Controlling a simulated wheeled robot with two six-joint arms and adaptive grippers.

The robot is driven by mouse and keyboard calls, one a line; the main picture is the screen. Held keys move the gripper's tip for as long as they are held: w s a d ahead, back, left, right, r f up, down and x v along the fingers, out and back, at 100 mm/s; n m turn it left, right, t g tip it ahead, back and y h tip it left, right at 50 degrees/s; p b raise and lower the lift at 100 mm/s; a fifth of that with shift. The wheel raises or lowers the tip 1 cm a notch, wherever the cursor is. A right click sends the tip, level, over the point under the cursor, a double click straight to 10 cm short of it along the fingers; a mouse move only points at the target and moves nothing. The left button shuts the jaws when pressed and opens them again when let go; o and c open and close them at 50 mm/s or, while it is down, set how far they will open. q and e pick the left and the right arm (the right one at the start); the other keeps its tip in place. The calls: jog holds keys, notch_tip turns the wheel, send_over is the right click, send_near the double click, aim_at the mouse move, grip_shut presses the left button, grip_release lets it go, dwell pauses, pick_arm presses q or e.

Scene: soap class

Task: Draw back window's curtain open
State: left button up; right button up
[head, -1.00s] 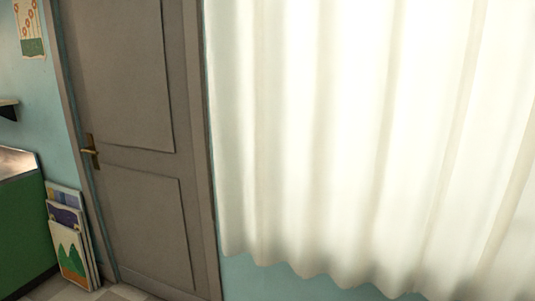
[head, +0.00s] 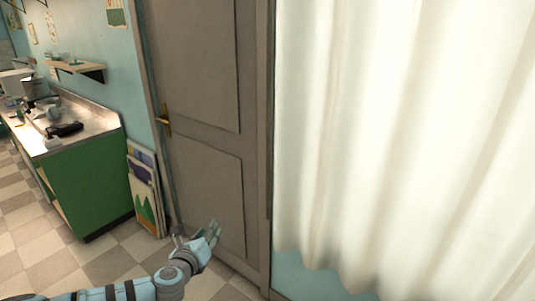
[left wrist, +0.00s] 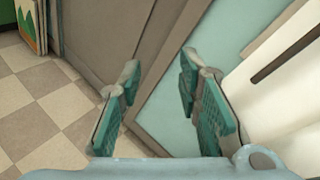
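A white pleated curtain (head: 400,130) hangs over the right half of the head view and glows with light. Its wavy lower edge ends above a strip of pale blue wall. Part of the curtain also shows at the right of the left wrist view (left wrist: 280,85). My left gripper (head: 214,231) is low in front of the grey door, left of the curtain and apart from it. In the left wrist view its teal finger pads (left wrist: 160,115) stand wide apart with nothing between them. My right gripper is not in view. The window behind the curtain is hidden.
A grey door (head: 205,130) with a brass handle stands left of the curtain. Several pictures (head: 146,190) lean on the wall beside it. A green counter (head: 90,180) with a metal top is further left. Checkered floor (head: 110,255) is clear in front.

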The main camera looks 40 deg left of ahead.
pick_arm(q)
jog(key=w+d+r+m+t+h+p, duration=0.15)
jog(key=d+r+m+t, duration=0.35)
jog(key=r, duration=0.6)
jog(key=m+h, duration=0.2)
jog(key=m, duration=0.1)
send_near(267, 166)
jog(key=b+x, duration=0.6)
jog(key=b, duration=0.2)
jog(key=shift+r, duration=0.2)
jog(key=x, duration=0.4)
jog(key=shift+f, duration=0.2)
jog(key=shift+w+f+m, duration=0.1)
jog(key=shift+w+m, duration=0.2)
jog(key=shift+w, duration=0.1)
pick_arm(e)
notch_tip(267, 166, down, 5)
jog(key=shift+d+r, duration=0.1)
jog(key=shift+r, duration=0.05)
pick_arm(q)
jog(key=shift+s, duration=0.1)
grip_shut()
